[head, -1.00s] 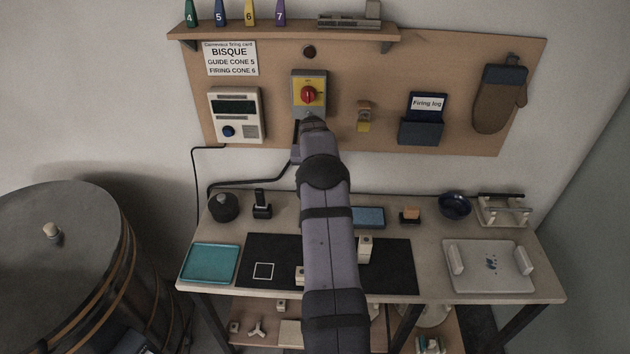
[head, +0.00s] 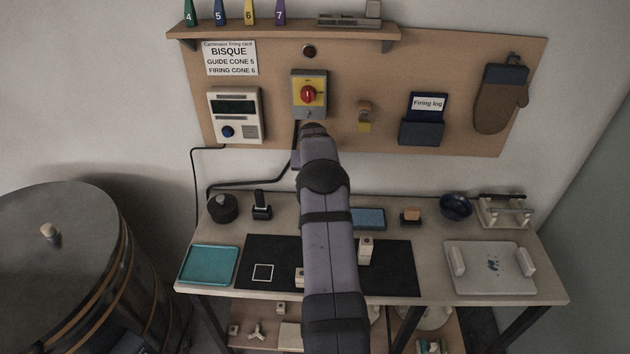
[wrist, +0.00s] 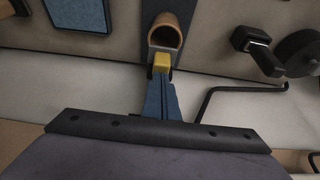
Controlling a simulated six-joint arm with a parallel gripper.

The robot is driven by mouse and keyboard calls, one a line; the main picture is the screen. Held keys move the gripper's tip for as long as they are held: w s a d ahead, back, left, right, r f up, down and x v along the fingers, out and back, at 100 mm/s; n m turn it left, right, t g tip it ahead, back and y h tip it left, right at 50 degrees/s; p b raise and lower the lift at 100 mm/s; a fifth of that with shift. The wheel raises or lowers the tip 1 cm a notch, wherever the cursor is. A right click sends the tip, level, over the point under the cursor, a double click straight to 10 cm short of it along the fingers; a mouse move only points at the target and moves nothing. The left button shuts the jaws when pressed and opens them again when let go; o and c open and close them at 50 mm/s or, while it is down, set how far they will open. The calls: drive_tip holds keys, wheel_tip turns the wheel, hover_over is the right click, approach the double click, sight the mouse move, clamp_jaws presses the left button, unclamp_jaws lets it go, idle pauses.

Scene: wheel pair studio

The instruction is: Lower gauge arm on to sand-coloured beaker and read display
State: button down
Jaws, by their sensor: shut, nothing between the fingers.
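In the wrist view my gripper (wrist: 162,64) is shut and empty, its blue fingers meeting at a yellow tip. Just past the tip, a sand-coloured round hollow piece (wrist: 167,32), seemingly the beaker, shows its dark opening. It stands against a dark narrow surface (wrist: 181,62). The fingertips overlap its near edge in the picture; I cannot tell whether they touch. I cannot make out the gauge arm or its display for certain. In the head view my arm hides the gripper and this spot.
A blue pad (wrist: 80,12) lies to one side and a black stand (wrist: 257,48) to the other, beside a dark round pot (wrist: 301,54). A black cable (wrist: 235,90) bends nearby. The wall holds a controller (head: 235,116) and a red switch (head: 309,94).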

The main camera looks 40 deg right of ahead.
drive_tip(key=shift+r, duration=0.1)
idle(0.5)
wheel_tip(320, 180, up, 7)
drive_tip(key=p, duration=0.4)
idle(0.4)
idle(0.4)
drive_tip(key=s+a+r+n+g+y, duration=0.1)
drive_tip(key=s+a+r+n, duration=0.15)
drive_tip(key=a, duration=1.05)
drive_tip(key=s+a+r+n+y, duration=0.1)
drive_tip(key=s+a+r+n, duration=0.15)
drive_tip(key=a, duration=0.95)
drive_tip(key=s+a+n+g, duration=0.1)
drive_tip(key=s+a+n, duration=0.1)
drive_tip(key=s+a, duration=0.6)
drive_tip(key=s+a+f+n+g+y, duration=0.1)
drive_tip(key=s+a+n, duration=0.1)
drive_tip(key=s+a, duration=0.7)
drive_tip(key=s, duration=0.8)
drive_tip(key=shift+a, duration=0.15)
